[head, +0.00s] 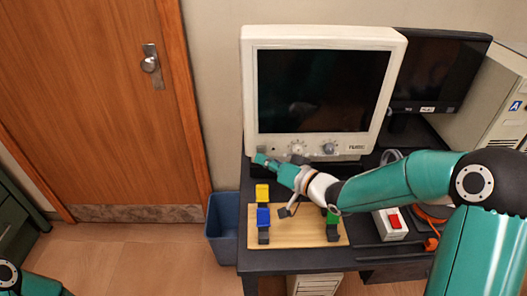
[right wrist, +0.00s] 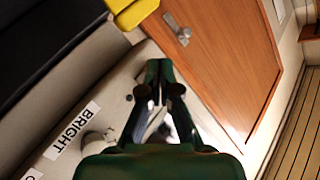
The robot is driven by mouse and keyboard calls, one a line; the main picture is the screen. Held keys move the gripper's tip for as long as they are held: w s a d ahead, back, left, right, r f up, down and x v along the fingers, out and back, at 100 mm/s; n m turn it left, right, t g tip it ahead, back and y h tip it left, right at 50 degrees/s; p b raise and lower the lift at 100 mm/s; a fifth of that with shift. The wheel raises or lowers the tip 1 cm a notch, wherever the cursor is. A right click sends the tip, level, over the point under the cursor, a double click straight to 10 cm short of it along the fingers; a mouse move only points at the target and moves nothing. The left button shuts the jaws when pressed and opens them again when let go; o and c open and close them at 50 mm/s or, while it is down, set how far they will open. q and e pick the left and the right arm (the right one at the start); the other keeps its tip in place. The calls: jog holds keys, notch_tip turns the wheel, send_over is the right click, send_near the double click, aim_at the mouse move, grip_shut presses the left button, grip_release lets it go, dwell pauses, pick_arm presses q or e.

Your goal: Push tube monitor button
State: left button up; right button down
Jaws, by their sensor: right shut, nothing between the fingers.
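The tube monitor (head: 247,95), cream-cased with a dark screen, stands on the black desk. Its lower front has two round knobs (head: 329,148) and a small greyish spot (head: 262,149) at the left that may be the button. My right gripper (head: 261,159) is shut and empty just below that spot; contact cannot be told. In the right wrist view its fingers (right wrist: 165,82) are together before the monitor's front panel, near a BRIGHT label (right wrist: 76,129) and a knob (right wrist: 93,140). The fingers hide part of the panel. My left gripper is outside the view.
A red switch (head: 394,221) box is at right. A flat screen (head: 438,72) stands behind. A blue bin (head: 221,229) is left of the desk.

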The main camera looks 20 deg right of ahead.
dwell(0.6)
jog(key=shift+w+d, duration=0.15)
jog(key=shift+w, duration=0.45)
dwell(0.3)
jog(key=shift+s+r, duration=0.1)
jog(key=shift+s, duration=0.5)
jog(key=shift+s+a, duration=0.1)
jog(key=shift+a, duration=0.1)
jog(key=s+b, duration=0.1)
jog(key=s, duration=0.1)
jog(key=s+a+b, duration=0.1)
jog(key=s, duration=0.1)
jog(key=shift+s+a+b, duration=0.3)
jog(key=shift+s, duration=0.5)
